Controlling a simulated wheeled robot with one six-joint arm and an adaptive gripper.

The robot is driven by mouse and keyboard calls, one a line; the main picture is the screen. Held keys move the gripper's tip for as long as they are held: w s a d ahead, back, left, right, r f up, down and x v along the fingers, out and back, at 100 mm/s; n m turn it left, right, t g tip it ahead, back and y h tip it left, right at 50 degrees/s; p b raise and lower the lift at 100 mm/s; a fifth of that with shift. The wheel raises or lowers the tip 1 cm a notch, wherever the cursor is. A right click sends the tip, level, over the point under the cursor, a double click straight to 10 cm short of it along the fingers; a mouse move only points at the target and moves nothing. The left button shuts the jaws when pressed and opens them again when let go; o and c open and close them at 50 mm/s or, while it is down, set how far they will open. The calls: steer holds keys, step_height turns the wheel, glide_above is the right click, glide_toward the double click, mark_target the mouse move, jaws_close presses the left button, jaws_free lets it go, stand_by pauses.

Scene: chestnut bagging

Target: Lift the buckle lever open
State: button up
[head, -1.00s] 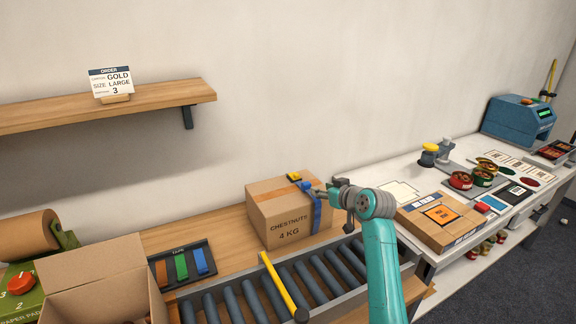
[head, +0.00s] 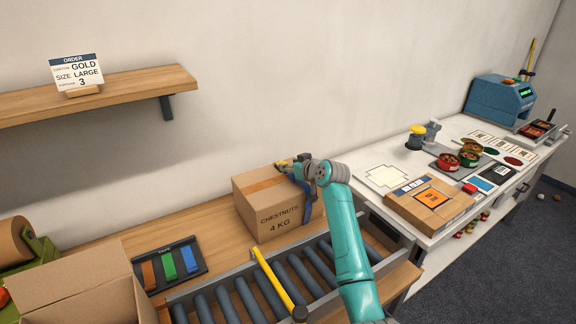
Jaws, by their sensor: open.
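A brown carton (head: 262,213) marked "CHESTNUTS 4 KG" stands on the wooden bench behind the rollers. A blue strap (head: 307,204) runs over its right part and down its side. A small yellow piece (head: 281,164), which looks like the buckle lever, shows at the carton's top rear edge. My gripper (head: 291,166) is at the top right of the carton, right beside the yellow piece, and partly covers the strap's top. The jaws are open but small here. I cannot tell whether they touch the lever, and the buckle body is hidden behind my wrist.
A roller conveyor (head: 250,290) with a yellow bar (head: 277,277) lies in front of the carton. A rack of coloured strips (head: 168,265) and an open box (head: 75,290) stand left. A white table (head: 440,160) with a flat carton (head: 430,205) is at the right.

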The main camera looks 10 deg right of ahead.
steer(key=shift+x, duration=1)
jaws_close()
steer(key=shift+r, duration=0.2)
steer(key=g, duration=0.1)
steer(key=w+r+g+h, duration=0.1)
steer(key=g, duration=0.1)
steer(key=shift+a+r, duration=0.15)
steer(key=shift+r, duration=0.2)
steer(key=shift+w+a+r+g+h, duration=0.1)
steer(key=shift+w+r+g+h, duration=0.15)
steer(key=shift+g, duration=0.5)
steer(key=shift+w+a+r+g+h, duration=0.15)
steer(key=shift+w+g+h, duration=0.1)
steer(key=shift+g, duration=0.5)
steer(key=shift+w+r+g, duration=0.25)
steer(key=shift+w+g, duration=0.15)
steer(key=shift+g, duration=0.3)
